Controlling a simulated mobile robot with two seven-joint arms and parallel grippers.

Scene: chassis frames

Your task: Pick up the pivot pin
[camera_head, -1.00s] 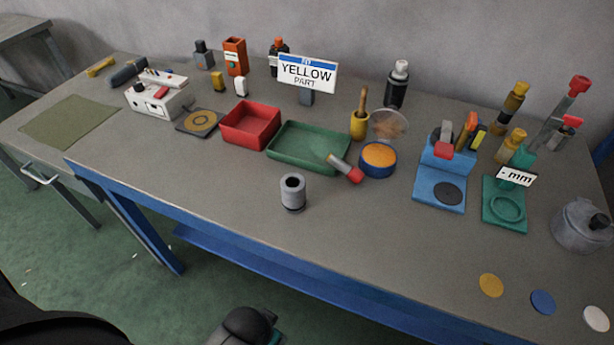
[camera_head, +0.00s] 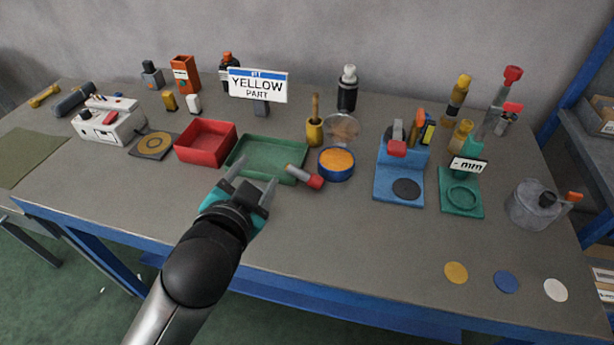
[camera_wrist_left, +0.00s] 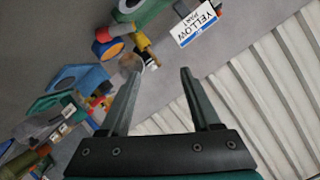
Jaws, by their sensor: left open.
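A short grey rod with a red end (camera_head: 306,177) fits the pivot pin best, though no label confirms it. It lies tilted by the right front corner of the green tray (camera_head: 240,170), its grey end at the rim. Its red end also shows in the left wrist view (camera_wrist_left: 124,27). My left gripper (camera_head: 256,172) is open and empty, above the table in front of the tray, left of the rod and apart from it. In the left wrist view its fingers (camera_wrist_left: 159,75) are spread with nothing between them. My right gripper is not in view.
A red bin (camera_head: 206,158) stands left of the tray, a blue round container (camera_head: 336,176) right of the rod. A yellow pot with a pestle (camera_head: 315,130) and a "YELLOW PART" sign (camera_head: 258,85) stand behind.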

